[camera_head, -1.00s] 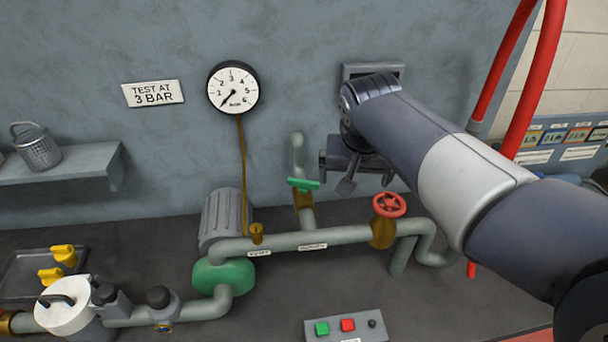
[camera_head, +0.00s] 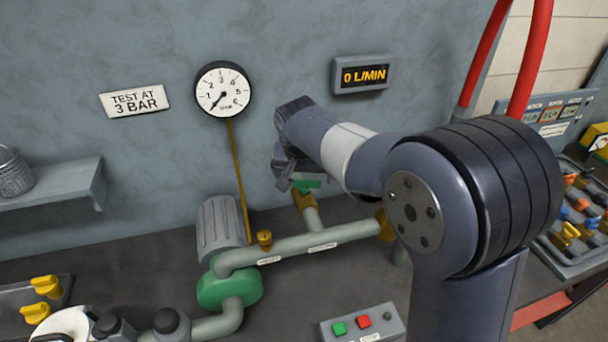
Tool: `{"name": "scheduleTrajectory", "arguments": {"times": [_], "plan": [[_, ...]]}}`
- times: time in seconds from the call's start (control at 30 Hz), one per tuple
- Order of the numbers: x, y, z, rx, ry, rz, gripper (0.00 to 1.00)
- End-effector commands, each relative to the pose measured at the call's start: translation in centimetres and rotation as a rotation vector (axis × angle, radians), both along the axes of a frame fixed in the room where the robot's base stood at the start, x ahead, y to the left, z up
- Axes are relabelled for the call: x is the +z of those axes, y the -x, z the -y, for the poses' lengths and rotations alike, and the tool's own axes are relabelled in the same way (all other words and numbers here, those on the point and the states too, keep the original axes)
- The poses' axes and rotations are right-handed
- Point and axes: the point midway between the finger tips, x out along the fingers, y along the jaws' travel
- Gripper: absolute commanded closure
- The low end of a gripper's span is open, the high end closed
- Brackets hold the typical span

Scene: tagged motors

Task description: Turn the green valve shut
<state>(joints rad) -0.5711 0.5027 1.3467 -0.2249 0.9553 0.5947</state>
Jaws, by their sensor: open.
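The green valve handle (camera_head: 307,184) sits on a brass body (camera_head: 305,201) on the branch pipe that rises from the main pipe. Only part of the green handle shows; my gripper and arm cover the rest. My gripper (camera_head: 287,184) is right at the handle's upper left, pointing down, with its jaws apart. I cannot tell whether the fingers touch the handle or stand around it. The red handwheel is hidden behind my arm; a bit of its brass body (camera_head: 385,224) shows.
A gauge (camera_head: 222,89) reads near zero, and a display (camera_head: 361,74) reads "0 L/MIN". A green pump (camera_head: 229,287) and grey motor (camera_head: 219,229) stand left of the branch. A button box (camera_head: 362,325) is in front. A tray of fittings (camera_head: 575,235) is at right.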

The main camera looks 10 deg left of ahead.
Motion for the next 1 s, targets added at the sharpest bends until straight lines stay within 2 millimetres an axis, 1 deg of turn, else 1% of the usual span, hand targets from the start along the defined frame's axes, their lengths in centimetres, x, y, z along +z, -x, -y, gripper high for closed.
{"name": "scheduleTrajectory", "arguments": {"times": [0.1,0.2,0.47,1.0], "plan": [[-1.0,-0.4,0.0,-0.001,0.001,-0.001,0.04],[-1.5,-0.6,0.0,-0.001,0.0,-0.001,0.04],[-1.6,-0.7,0.0,0.0,0.0,0.001,0.04],[-1.6,-0.6,0.0,0.0,0.0,0.0,0.47]]}}
